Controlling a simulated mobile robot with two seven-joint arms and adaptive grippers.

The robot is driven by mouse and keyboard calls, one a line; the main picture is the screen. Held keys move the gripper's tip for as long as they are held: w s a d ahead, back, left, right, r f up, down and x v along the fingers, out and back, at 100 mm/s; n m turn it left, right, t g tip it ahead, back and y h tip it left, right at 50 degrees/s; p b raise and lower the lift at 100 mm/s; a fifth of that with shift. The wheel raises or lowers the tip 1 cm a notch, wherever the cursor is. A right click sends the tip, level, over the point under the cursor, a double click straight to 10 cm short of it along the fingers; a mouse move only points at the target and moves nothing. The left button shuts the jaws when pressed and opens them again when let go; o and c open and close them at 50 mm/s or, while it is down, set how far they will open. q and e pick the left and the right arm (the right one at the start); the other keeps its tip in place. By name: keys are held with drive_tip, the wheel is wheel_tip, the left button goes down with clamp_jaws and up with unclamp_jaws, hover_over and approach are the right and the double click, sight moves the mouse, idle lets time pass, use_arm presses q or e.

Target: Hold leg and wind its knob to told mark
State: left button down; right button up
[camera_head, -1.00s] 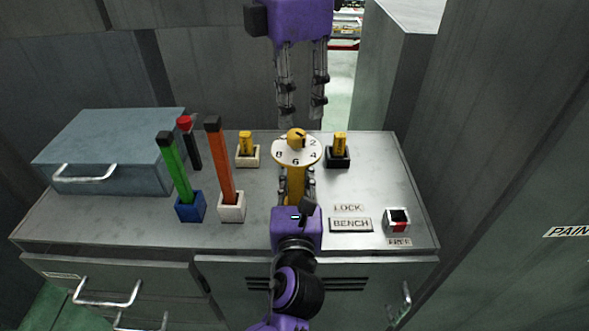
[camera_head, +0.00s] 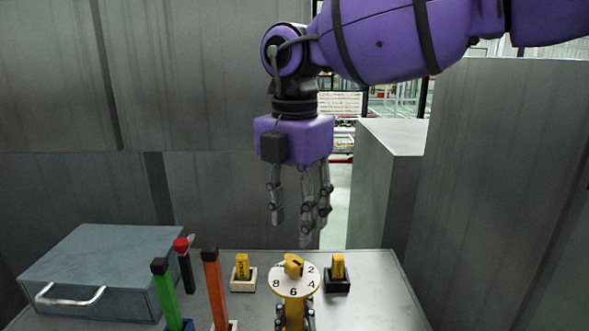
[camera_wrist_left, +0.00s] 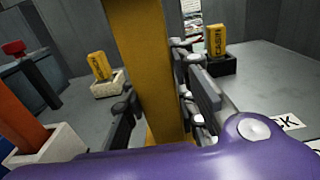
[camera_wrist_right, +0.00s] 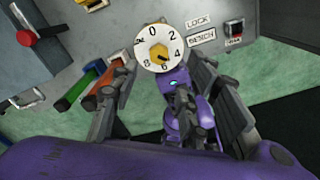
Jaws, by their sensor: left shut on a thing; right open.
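The yellow leg (camera_head: 294,316) stands upright on the bench. It carries a round white numbered dial (camera_head: 295,282) with a yellow knob (camera_head: 293,265) on top. My left gripper (camera_wrist_left: 160,105) is shut around the leg's post, below the dial. The leg fills the middle of the left wrist view (camera_wrist_left: 150,60). My right gripper (camera_head: 300,222) is open and empty, pointing down above and behind the knob. In the right wrist view the dial (camera_wrist_right: 147,48) and knob (camera_wrist_right: 157,54) lie between and beyond its fingers. I cannot tell exactly which mark the knob points to.
Green (camera_head: 165,290) and orange (camera_head: 214,285) bars stand in holders left of the leg. A yellow block in a white holder (camera_head: 243,285) and one in a black holder (camera_head: 338,285) flank the dial. A blue-grey box (camera_head: 110,265) sits at left.

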sight(294, 262)
drive_tip(key=shift+a+f, duration=0.1)
drive_tip(key=shift+f, duration=4.35)
drive_tip(key=shift+s, duration=0.1)
clamp_jaws()
drive_tip(key=shift+n, duration=1.1)
drive_tip(key=shift+n, duration=0.4)
unclamp_jaws()
